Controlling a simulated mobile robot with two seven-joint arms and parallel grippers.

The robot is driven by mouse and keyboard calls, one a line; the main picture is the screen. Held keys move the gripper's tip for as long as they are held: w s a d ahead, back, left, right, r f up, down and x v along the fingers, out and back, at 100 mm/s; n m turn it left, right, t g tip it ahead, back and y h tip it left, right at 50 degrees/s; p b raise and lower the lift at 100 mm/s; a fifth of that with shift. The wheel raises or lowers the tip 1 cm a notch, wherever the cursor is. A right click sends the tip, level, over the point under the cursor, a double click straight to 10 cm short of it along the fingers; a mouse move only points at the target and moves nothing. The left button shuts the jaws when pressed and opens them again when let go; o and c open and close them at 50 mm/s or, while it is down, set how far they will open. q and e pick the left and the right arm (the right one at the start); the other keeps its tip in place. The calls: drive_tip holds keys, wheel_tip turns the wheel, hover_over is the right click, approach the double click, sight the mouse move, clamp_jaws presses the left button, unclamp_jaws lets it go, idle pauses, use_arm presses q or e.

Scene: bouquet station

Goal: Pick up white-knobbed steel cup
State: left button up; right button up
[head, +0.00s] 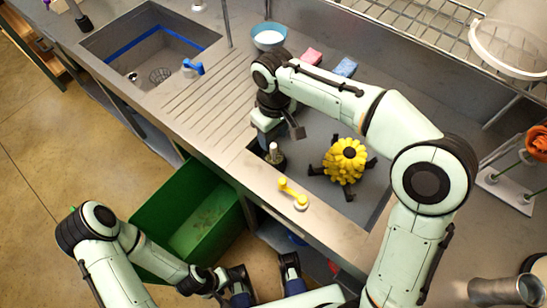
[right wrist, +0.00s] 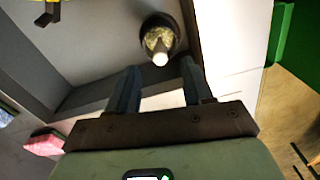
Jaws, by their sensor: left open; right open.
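The white-knobbed steel cup (head: 275,156) stands near the front left corner of the sunken grey basin in the head view. It also shows in the right wrist view (right wrist: 152,34) as a dark round body with a white knob (right wrist: 160,59). My right gripper (right wrist: 157,72) is open and points down towards the cup. The knob appears just beyond and between its fingertips, and nothing is held. In the head view my right wrist partly covers the area around the cup. My left gripper (head: 265,279) is open and empty, low in front of the counter.
A yellow knobbly object (head: 345,160) with black legs sits in the basin, right of the cup. A yellow-handled piece (head: 293,193) lies on the front ledge. A green bin (head: 190,222) stands below the counter. A blue bowl (head: 268,37) and sponges (head: 345,67) are behind.

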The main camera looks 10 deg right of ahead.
sight(274, 145)
wheel_tip(274, 145, down, 6)
drive_tip(key=shift+s+r+b, duration=0.1)
drive_tip(key=shift+r+b, duration=0.05)
drive_tip(key=shift+b, duration=0.45)
drive_tip(key=shift+c, duration=0.3)
clamp_jaws()
